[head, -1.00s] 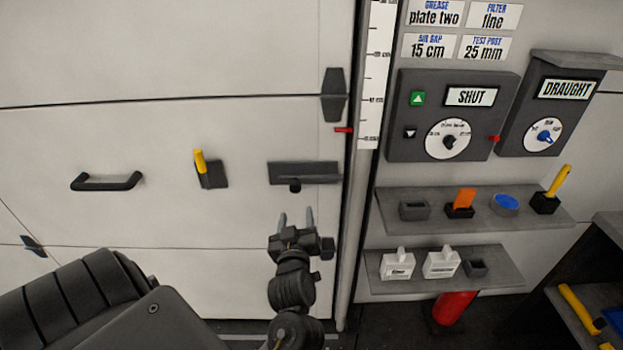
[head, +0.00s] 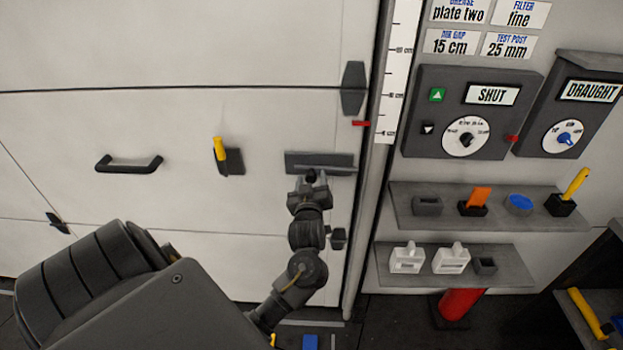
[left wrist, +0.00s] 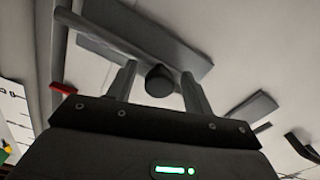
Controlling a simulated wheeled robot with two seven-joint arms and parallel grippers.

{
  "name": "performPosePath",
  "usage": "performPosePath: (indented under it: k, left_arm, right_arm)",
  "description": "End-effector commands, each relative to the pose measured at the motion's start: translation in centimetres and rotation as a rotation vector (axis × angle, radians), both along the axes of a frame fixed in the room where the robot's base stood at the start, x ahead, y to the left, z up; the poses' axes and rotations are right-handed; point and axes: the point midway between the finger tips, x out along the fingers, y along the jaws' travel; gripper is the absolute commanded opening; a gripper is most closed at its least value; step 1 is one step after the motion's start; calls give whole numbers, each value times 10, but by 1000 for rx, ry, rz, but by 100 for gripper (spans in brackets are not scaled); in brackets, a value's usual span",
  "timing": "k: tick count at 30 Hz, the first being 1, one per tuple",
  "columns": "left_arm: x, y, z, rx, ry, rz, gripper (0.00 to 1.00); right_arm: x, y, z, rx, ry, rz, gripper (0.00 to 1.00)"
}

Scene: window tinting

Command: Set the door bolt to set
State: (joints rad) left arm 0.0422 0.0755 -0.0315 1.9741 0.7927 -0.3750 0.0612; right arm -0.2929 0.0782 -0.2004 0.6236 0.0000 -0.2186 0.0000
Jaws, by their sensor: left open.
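The door bolt is a dark plate with a rod (head: 322,162) on the white panelled door (head: 180,50), near the door's right edge. It also shows in the left wrist view as a plate with a rod (left wrist: 170,45) and a round dark knob (left wrist: 159,80). My left gripper (head: 311,178) is at the bolt in the head view. In the left wrist view its two fingers (left wrist: 159,90) are open, one on each side of the knob, with small gaps showing. My right gripper is not in view.
A black handle (head: 129,164) and a yellow lever (head: 220,150) sit left of the bolt. A red marker (head: 361,123) is at the door edge. Right of it are a control box (head: 420,140) and two shelves (head: 400,220) with small items.

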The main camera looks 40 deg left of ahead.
Motion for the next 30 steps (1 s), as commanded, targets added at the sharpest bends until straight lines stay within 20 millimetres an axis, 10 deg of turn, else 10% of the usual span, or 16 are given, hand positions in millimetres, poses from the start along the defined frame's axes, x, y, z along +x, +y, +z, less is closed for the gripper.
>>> performPosePath:
  k: [10, 21, 30]
  left_arm:
    - [2, 2, 0, -1, 0, 0, 50]
    - [2, 2, -1, -2, 0, 1, 2]
    - [15, -13, 1, -5, 0, 1, 0]
  right_arm:
    - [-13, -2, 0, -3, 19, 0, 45]
    - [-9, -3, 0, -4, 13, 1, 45]
    - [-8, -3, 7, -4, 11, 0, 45]
